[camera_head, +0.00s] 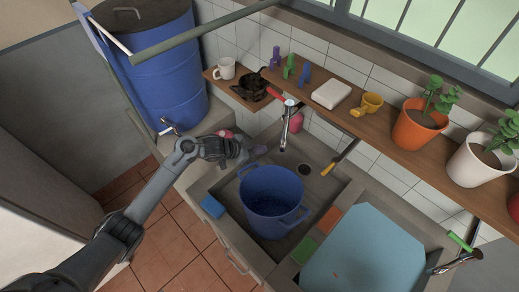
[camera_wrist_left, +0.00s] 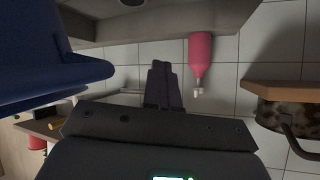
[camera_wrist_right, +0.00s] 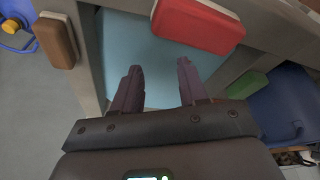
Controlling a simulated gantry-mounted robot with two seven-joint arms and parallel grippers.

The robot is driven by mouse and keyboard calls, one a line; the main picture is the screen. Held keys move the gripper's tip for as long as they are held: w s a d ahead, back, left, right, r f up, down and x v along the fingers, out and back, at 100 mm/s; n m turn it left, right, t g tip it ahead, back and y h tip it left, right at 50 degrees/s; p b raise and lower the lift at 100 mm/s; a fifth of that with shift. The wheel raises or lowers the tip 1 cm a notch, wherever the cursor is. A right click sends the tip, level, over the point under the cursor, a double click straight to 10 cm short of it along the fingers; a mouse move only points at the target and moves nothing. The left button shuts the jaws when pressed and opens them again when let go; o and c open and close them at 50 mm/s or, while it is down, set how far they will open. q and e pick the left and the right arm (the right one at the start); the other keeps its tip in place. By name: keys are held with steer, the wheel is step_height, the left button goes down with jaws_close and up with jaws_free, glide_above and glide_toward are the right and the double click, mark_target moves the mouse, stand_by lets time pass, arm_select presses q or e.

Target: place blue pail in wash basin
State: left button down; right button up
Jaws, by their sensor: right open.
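The blue pail (camera_head: 268,208) stands in the wash basin (camera_head: 325,183), looking upright, with its open top up and a handle on each side. Its underside is hidden. My left gripper (camera_head: 258,153) is beside the pail's back left, near the basin's back edge. In the left wrist view its fingers (camera_wrist_left: 165,85) look closed together with nothing between them, and the pail (camera_wrist_left: 35,65) is apart at the left. My right gripper (camera_wrist_right: 157,85) is open and empty over a light blue board. It is not visible in the head view.
A faucet (camera_head: 287,125) rises behind the basin. A blue sponge (camera_head: 212,207) lies on the left rim; green (camera_head: 304,250) and red (camera_head: 329,219) ones lie right, beside the light blue board (camera_head: 365,255). A shelf (camera_head: 390,124) with pots runs above. A blue barrel (camera_head: 160,70) stands left.

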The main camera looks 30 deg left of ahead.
arm_select(q)
steer(key=c, duration=1.4)
jaws_free()
